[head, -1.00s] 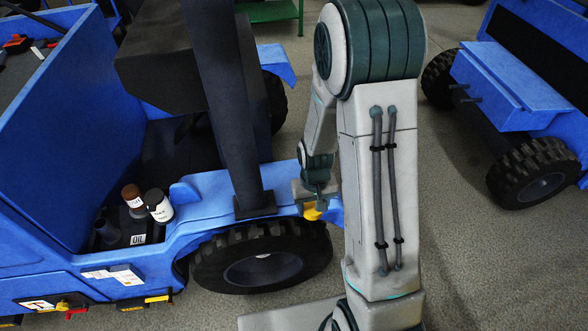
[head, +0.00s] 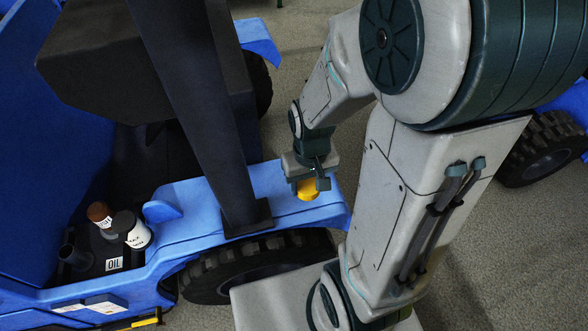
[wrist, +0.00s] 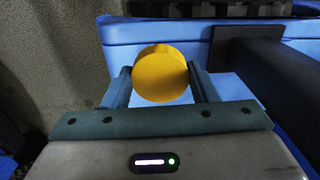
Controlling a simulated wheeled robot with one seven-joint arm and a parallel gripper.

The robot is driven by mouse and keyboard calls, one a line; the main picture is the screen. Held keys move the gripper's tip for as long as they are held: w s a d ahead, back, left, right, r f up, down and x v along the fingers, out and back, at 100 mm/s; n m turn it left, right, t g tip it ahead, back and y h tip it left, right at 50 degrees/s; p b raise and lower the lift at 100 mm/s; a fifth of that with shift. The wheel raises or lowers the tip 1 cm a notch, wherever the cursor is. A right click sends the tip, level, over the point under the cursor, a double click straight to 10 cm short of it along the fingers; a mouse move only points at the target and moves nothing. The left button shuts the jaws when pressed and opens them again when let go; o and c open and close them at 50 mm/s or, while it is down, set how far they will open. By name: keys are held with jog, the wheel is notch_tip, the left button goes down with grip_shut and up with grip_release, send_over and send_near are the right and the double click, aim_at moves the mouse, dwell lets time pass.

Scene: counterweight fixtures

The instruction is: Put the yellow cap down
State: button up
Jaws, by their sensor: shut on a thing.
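The yellow cap (head: 308,189) is a short round disc. My gripper (head: 308,183) is shut on it, above or at the blue fender (head: 284,202) of the vehicle. In the wrist view the cap (wrist: 160,74) sits between the two fingers of my gripper (wrist: 161,80), with the blue fender surface (wrist: 125,40) behind it. I cannot tell whether the cap touches the fender.
A dark post (head: 205,100) rises from the fender close to the left of my gripper. A black-capped white bottle (head: 133,230), a brown-capped bottle (head: 101,216) and a filler pipe by an OIL label (head: 114,264) are at the left. A tyre (head: 250,262) lies below the fender.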

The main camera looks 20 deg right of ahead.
jog(key=shift+w+f+p, duration=0.1)
jog(key=shift+w+p, duration=0.4)
jog(key=shift+p, duration=0.4)
jog(key=w+f, duration=0.2)
jog(key=w, duration=0.1)
jog(key=w+f+b, duration=0.1)
jog(key=w+f, duration=0.1)
jog(key=w, duration=0.1)
jog(key=w+f, duration=0.2)
jog(key=w, duration=0.1)
jog(key=shift+w+f, duration=0.1)
jog(key=shift+w, duration=0.1)
jog(key=shift+f+b, duration=0.45)
jog(key=shift+f, duration=1.55)
jog(key=shift+f+b, duration=0.45)
jog(key=shift+f, duration=0.05)
jog(key=o, duration=1.1)
jog(key=shift+c, duration=0.2)
